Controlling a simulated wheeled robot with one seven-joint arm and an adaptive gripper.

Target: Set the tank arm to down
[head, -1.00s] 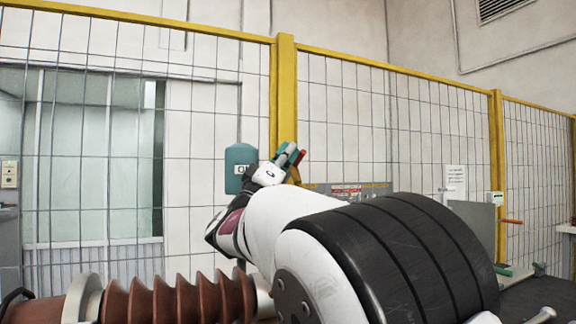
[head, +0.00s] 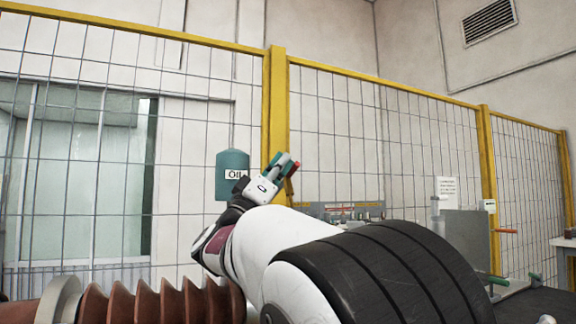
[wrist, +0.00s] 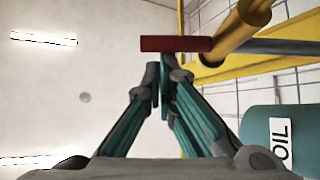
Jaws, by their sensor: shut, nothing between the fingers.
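The teal oil tank (head: 232,172) with an "OIL" label hangs by the yellow fence post; it also shows at the lower right of the wrist view (wrist: 258,128). A short red bar (wrist: 175,44), perhaps the tank arm's handle, lies across the wrist view just beyond my fingertips; its right end meets a yellow cylinder (wrist: 238,30). In the head view a bit of red (head: 294,168) shows beside the fingers. My gripper (head: 284,162) is shut and empty, pointing up and right of the tank. In the wrist view its teal-sided fingers (wrist: 160,80) meet close below the bar; contact is unclear.
A yellow-framed mesh fence (head: 380,84) runs behind. A ribbed brown bushing (head: 165,302) lies at the lower left. A grey cabinet (head: 466,238) and an orange-red handle (head: 506,231) stand at the right. A grey bar (wrist: 285,46) runs right of the yellow cylinder.

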